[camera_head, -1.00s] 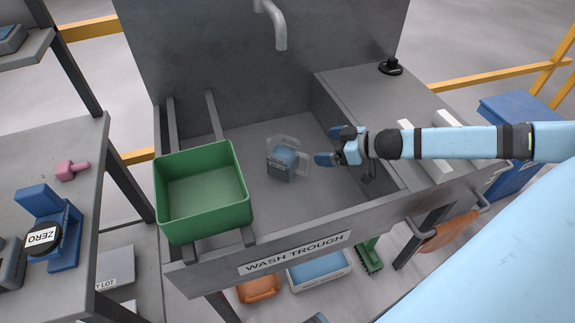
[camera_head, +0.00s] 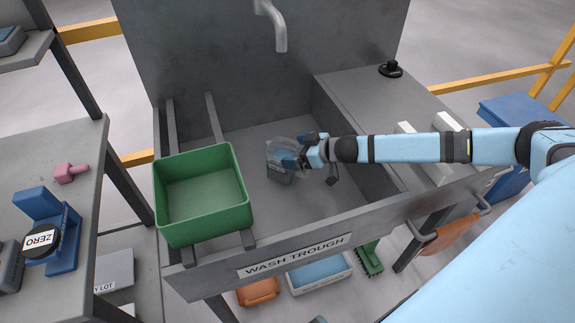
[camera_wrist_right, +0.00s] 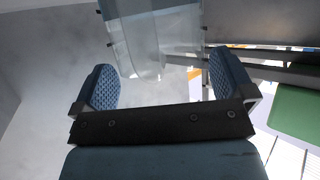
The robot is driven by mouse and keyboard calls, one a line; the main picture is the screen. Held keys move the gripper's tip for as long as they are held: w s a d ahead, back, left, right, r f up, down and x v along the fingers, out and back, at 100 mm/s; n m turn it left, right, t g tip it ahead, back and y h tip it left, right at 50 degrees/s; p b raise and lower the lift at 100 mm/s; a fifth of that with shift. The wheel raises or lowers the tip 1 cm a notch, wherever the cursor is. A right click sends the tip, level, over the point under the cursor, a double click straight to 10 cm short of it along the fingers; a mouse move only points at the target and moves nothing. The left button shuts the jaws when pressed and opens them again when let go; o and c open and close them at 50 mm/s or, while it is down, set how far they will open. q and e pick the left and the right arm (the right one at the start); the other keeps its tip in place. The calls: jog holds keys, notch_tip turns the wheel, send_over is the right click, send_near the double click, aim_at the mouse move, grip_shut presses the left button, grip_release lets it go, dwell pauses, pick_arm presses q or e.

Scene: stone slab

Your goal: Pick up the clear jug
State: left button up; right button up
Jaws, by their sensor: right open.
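The clear jug (camera_head: 279,162) stands on the floor of the grey wash trough, with something bluish-grey showing at its lower part. In the right wrist view the jug (camera_wrist_right: 152,38) is a see-through wall ahead of the fingers. My right gripper (camera_head: 296,155) has come in from the right and is at the jug's right side, overlapping it in the head view. In the right wrist view its two blue ridged pads (camera_wrist_right: 163,85) are wide apart, with the jug's near part at or just beyond the gap. I cannot tell whether they touch. My left gripper is not in view.
A green bin (camera_head: 202,235) rests on rails over the trough's left part. A tap (camera_head: 278,30) hangs above the back. The trough's front wall (camera_head: 340,232) and the right-hand ledge (camera_head: 372,90) bound the space. Trough floor behind the jug is clear.

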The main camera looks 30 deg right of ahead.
jog(key=shift+w+a+f, duration=0.15)
jog(key=shift+w+a, duration=0.05)
jog(key=shift+w, duration=0.05)
jog(key=c, duration=1)
